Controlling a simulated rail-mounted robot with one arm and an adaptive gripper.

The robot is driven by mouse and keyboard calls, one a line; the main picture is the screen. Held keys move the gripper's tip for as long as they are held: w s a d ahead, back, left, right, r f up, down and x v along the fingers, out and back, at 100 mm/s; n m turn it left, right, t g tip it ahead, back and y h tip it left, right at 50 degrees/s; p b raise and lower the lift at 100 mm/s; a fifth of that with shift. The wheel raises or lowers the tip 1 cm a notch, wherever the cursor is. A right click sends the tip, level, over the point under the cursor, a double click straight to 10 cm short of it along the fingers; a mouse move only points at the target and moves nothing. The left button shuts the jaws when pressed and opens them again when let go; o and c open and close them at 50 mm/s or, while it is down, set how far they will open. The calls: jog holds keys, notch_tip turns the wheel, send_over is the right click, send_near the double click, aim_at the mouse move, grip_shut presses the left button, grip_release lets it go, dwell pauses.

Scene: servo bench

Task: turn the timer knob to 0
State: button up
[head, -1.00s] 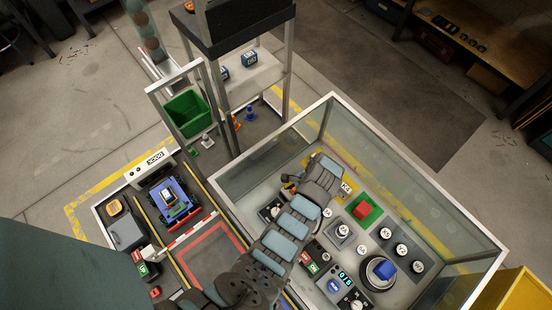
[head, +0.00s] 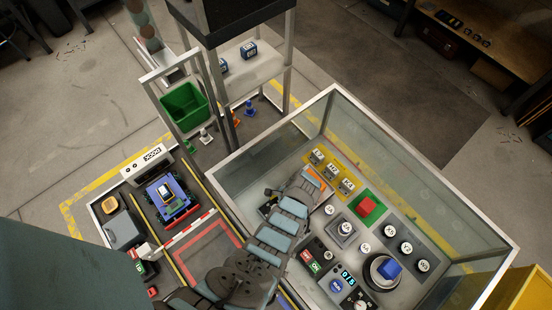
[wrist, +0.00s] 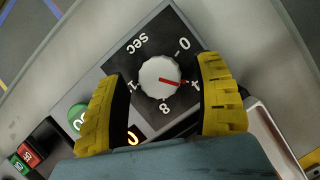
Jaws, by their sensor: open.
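The timer knob (wrist: 160,77) is a round white knob with a red pointer on a black dial plate (wrist: 122,62) in the wrist view. The plate is marked "sec", 0, 4, 8 and a partly covered number starting with 1. The red pointer points at the 4. My gripper (wrist: 161,70) is open, with one yellow-padded finger on each side of the knob. Gaps show between both fingers and the knob, and nothing is held. In the head view my arm largely hides the dial and the fingers.
In the wrist view a green round button (wrist: 78,118) and a small lit display (wrist: 133,135) lie beside the plate. In the head view glass walls (head: 430,165) surround the panel, which also bears a red button on a green base (head: 368,206) and a blue-topped knob (head: 389,269).

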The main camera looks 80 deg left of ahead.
jog(key=shift+s+f, duration=0.15)
jog(key=shift+f, duration=0.25)
jog(key=c, duration=1.2)
jog(key=shift+n, duration=0.3)
jog(key=n+h, duration=0.1)
jog(key=n, duration=0.2)
jog(key=n+h, duration=0.1)
jog(key=n, duration=0.2)
jog(key=shift+t+b, duration=0.35)
jog(key=shift+t, duration=0.05)
jog(key=n+h, duration=0.1)
jog(key=n, duration=0.1)
jog(key=shift+n, duration=0.4)
jog(key=shift+n+t+h+b, duration=0.65)
jog(key=shift+n+t, duration=0.35)
jog(key=shift+n, duration=1.3)
